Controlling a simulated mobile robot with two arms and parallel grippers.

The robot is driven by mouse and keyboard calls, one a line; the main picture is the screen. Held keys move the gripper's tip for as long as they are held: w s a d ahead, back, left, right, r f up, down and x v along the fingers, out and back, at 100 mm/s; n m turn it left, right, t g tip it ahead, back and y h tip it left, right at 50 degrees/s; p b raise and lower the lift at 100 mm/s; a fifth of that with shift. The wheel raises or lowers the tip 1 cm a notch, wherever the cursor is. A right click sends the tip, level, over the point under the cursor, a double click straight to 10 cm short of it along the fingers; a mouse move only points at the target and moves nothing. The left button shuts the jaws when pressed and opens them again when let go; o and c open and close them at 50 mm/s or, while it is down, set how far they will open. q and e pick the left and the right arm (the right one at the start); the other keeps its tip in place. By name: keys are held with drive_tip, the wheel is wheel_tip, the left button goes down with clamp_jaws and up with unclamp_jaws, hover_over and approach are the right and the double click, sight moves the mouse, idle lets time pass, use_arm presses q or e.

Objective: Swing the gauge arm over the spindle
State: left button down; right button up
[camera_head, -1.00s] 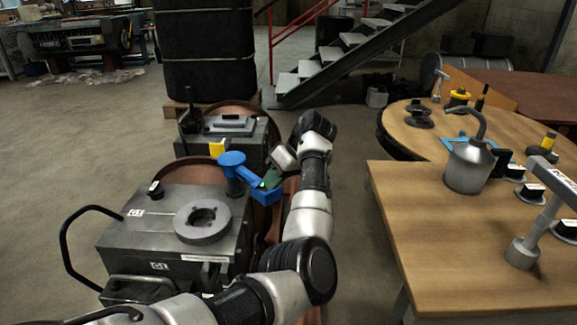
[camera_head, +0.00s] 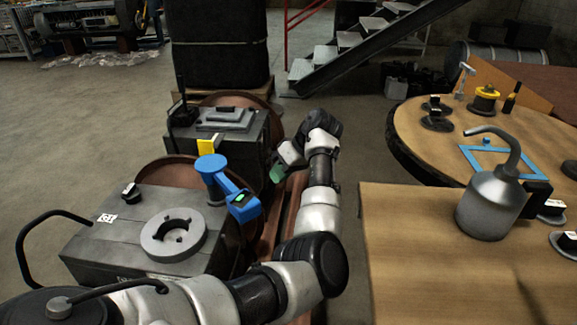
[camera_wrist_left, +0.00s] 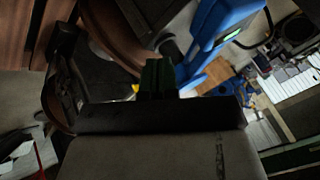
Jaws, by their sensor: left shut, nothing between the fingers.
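The blue gauge arm (camera_head: 231,191) reaches from a blue post cap (camera_head: 211,162) toward the front right. Its end carries a small green-lit display and hangs to the right of the spindle (camera_head: 174,235), a grey ring with a central bore on the grey machine block. The arm is not over the ring. My left gripper (camera_head: 277,173) is shut and empty, behind and right of the arm's end, with a gap between them. In the left wrist view the closed greenish fingers (camera_wrist_left: 156,77) are left of the gauge arm (camera_wrist_left: 217,30). My right gripper is out of view.
A black knob (camera_head: 131,192) stands on the block behind the ring's left side. A second grey block (camera_head: 215,135) with a yellow piece (camera_head: 207,147) sits behind. On the right, a wooden table (camera_head: 410,250) holds an oil can (camera_head: 490,203); a round table stands behind it.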

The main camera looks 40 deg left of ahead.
sight(228, 191)
use_arm(q)
drive_tip(key=s+a+f, duration=0.3)
drive_tip(key=s, duration=0.2)
drive_tip(key=shift+b, duration=0.3)
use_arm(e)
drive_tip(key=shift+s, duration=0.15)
use_arm(q)
drive_tip(key=shift+s, duration=0.1)
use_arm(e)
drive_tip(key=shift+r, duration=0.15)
